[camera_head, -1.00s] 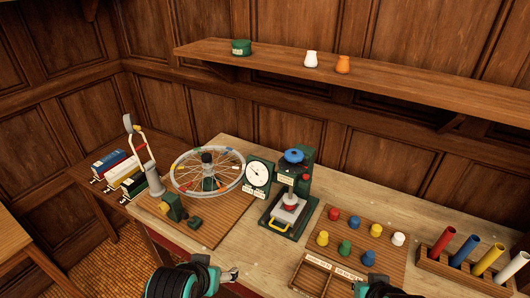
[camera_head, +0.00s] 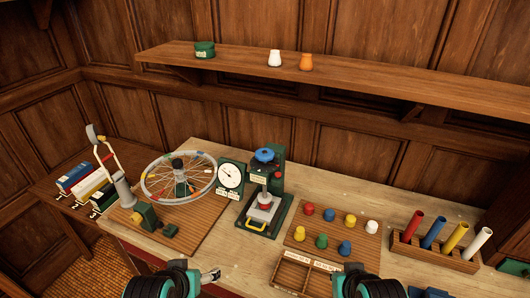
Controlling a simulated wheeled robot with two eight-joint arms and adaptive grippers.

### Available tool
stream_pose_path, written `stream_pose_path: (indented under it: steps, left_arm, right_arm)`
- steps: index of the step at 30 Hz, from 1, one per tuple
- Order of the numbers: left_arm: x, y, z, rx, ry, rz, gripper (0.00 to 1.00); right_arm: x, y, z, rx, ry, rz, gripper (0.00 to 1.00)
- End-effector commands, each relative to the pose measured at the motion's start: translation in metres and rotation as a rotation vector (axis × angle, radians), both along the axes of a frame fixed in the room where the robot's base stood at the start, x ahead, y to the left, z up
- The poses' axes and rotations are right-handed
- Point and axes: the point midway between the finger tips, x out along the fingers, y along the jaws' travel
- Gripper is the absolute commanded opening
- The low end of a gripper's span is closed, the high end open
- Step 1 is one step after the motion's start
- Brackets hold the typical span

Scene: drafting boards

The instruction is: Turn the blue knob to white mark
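A round blue knob (camera_head: 264,155) sits on top of a dark green press (camera_head: 277,178) at the middle of the bench. The press has a white block with a red part below the knob and a yellow handle at its front. A white mark cannot be made out on the knob at this size. My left gripper (camera_head: 210,275) is low in the view, in front of the press and apart from it; its finger state is unclear. My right gripper (camera_head: 428,292) is at the bottom edge, partly cut off, touching nothing that I can see.
A white-faced dial (camera_head: 230,175) stands left of the press, beside a spoked wheel (camera_head: 180,180). Right of it is a board (camera_head: 305,238) with coloured pegs, a divided wooden tray (camera_head: 290,274) and a rack (camera_head: 432,254) of coloured tubes. A shelf (camera_head: 350,80) runs above.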

Motion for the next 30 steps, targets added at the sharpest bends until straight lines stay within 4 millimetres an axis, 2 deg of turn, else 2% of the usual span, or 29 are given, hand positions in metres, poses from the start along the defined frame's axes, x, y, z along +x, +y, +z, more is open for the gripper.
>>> stream_pose_path:
  steps: [5,9,15,19,24,30]
  left_arm:
    - [0.046,-0.038,0.028,-0.343,-0.010,0.183,0.74]
    - [0.097,-0.075,0.054,-0.740,0.022,0.390,0.74]
    - [0.165,-0.112,0.089,-1.308,0.154,0.682,0.74]
    - [0.206,-0.124,0.107,-1.669,0.298,0.859,0.74]
    - [0.247,-0.126,0.122,-2.074,0.538,1.048,0.74]
    - [0.268,-0.120,0.126,-2.336,0.756,1.162,0.74]
  right_arm:
    - [0.000,0.000,0.018,0.000,0.000,0.000,0.00]
    - [0.000,0.000,0.034,0.000,0.000,0.000,0.00]
    - [0.000,0.000,0.055,0.000,0.000,0.000,0.00]
    - [0.000,0.000,0.068,0.000,0.000,0.000,0.00]
    - [0.000,0.000,0.083,0.000,0.000,0.000,0.00]
    - [0.000,0.000,0.091,0.000,0.000,0.000,0.00]
